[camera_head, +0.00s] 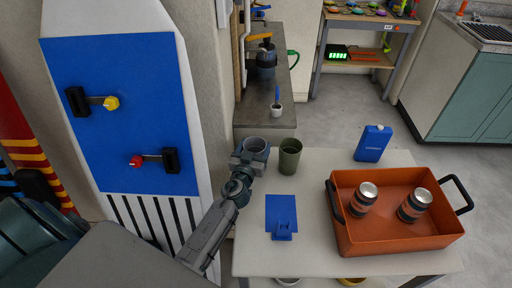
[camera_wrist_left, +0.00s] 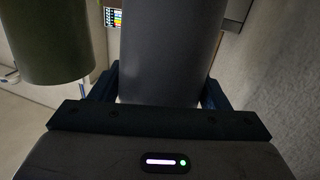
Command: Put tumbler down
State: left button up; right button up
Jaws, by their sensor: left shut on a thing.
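A grey tumbler (camera_head: 256,144) is upright between the fingers of my left gripper (camera_head: 249,160), at the far left corner of the light table (camera_head: 330,158). My left gripper is shut on it. In the left wrist view the grey tumbler (camera_wrist_left: 168,50) fills the space between the two dark fingers (camera_wrist_left: 160,92). I cannot tell whether its base touches the table. A dark green tumbler (camera_head: 290,158) stands upright just to its right, apart from it; it also shows in the left wrist view (camera_wrist_left: 52,40). My right gripper is not in view.
An orange tray (camera_head: 400,243) with two cans (camera_head: 363,198) takes up the table's right side. A blue flask (camera_head: 373,144) stands behind it. A blue sheet with a small stand (camera_head: 281,212) lies front left. The table's middle is clear. A blue panel (camera_head: 125,110) stands left.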

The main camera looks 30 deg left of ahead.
pick_arm(q)
jog(key=shift+s, duration=0.15)
jog(key=o, duration=1.2)
jog(key=shift+f, duration=0.1)
jog(key=shift+o, duration=0.2)
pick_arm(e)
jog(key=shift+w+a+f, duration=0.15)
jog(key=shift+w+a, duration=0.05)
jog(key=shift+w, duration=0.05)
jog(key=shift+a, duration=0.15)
